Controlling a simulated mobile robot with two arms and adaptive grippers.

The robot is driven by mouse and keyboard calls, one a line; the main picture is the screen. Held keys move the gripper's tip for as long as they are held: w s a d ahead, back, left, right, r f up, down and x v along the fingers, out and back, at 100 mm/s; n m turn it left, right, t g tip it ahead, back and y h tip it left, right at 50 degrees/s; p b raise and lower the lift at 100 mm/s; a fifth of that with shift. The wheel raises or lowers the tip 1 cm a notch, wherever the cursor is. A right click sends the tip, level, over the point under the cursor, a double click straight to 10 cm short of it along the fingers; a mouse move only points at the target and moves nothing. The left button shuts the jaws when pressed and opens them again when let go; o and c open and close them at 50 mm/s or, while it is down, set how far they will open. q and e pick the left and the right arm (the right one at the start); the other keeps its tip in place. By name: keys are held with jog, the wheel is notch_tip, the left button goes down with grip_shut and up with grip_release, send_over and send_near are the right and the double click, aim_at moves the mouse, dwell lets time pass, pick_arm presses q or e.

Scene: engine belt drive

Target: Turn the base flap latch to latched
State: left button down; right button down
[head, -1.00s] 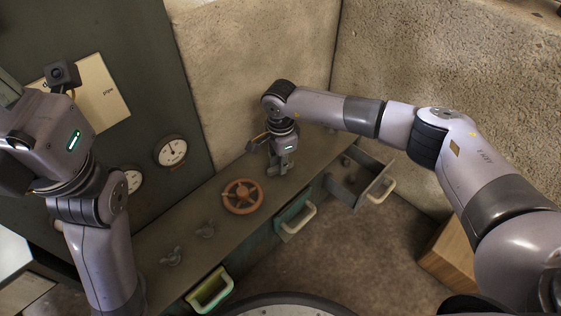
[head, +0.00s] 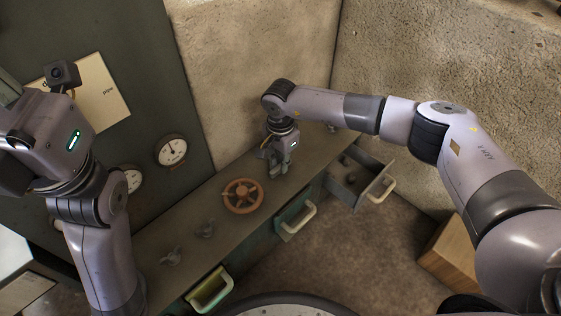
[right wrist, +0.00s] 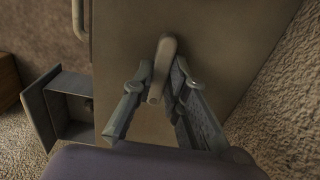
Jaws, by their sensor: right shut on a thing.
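My right gripper (head: 274,172) points down at the bench top, beyond the orange wheel. In the right wrist view its two fingers (right wrist: 161,82) are shut on a small brownish latch handle (right wrist: 166,55), one finger on each side. The handle stands out from a flat brown surface; I take it to be the base flap latch. In the head view the gripper hides it. The left gripper is hardly visible behind my left wrist at the left edge, and its fingers cannot be made out.
Open drawers stick out in front: grey (head: 352,180), dark green (head: 294,217) and yellow-green (head: 209,290). A rough wall is behind. A wooden box (head: 449,258) stands at right.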

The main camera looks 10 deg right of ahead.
jog(key=c, duration=1.6)
grip_release()
notch_tip(320, 180, up, 12)
